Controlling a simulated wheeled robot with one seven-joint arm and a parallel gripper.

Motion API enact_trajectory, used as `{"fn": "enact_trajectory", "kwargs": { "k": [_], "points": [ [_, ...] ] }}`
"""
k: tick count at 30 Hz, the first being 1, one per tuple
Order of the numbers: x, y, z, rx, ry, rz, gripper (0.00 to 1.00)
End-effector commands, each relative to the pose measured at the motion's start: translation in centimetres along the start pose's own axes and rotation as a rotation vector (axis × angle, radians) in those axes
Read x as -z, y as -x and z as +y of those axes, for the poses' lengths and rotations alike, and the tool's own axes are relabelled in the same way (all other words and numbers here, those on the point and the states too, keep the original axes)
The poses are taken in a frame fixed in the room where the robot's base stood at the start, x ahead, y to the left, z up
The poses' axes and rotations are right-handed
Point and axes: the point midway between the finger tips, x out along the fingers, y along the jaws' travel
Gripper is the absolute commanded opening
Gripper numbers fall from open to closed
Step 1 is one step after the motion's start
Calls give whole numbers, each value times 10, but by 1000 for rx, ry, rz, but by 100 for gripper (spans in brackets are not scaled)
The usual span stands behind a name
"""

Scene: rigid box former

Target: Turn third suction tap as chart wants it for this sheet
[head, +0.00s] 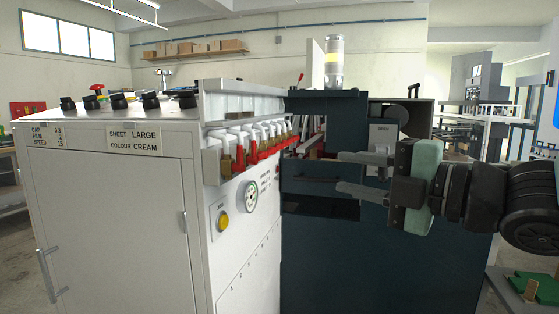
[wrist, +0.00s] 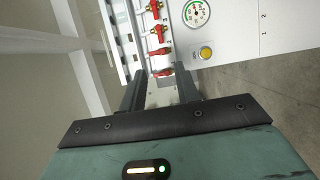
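A row of suction taps with red handles (head: 262,152) and brass bodies runs along the upper side of the white cabinet (head: 120,190). Some handles look level and others hang down; each tap's exact position is too small to tell. Several red taps (wrist: 157,30) also show in the wrist view, the lowest close beyond my fingertips. A sheet sign (head: 133,140) reads "SHEET LARGE, COLOUR CREAM". No chart can be read for certain. My gripper (head: 340,171) is open and empty, right of the tap row in the head view; its two fingers show in the wrist view (wrist: 159,80).
A round gauge (head: 250,196) and a yellow button (head: 223,221) sit below the taps. Dark knobs (head: 150,101) line the cabinet top. A dark blue machine body (head: 335,240) stands behind my gripper. Open floor (wrist: 285,85) lies beside the cabinet in the wrist view.

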Motion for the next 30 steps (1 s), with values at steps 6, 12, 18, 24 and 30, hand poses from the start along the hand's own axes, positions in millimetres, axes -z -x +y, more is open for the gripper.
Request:
{"fn": "enact_trajectory", "kwargs": {
  "k": [6, 12, 18, 24, 30],
  "points": [
    [0, -33, 0, 4, -3, 1, 32],
    [1, -76, -1, 4, -4, 1, 32],
    [0, -117, 0, 4, -5, -1, 32],
    [0, -148, 0, 3, -4, -1, 32],
    [0, -163, 0, 3, -4, -2, 32]
  ]
}}
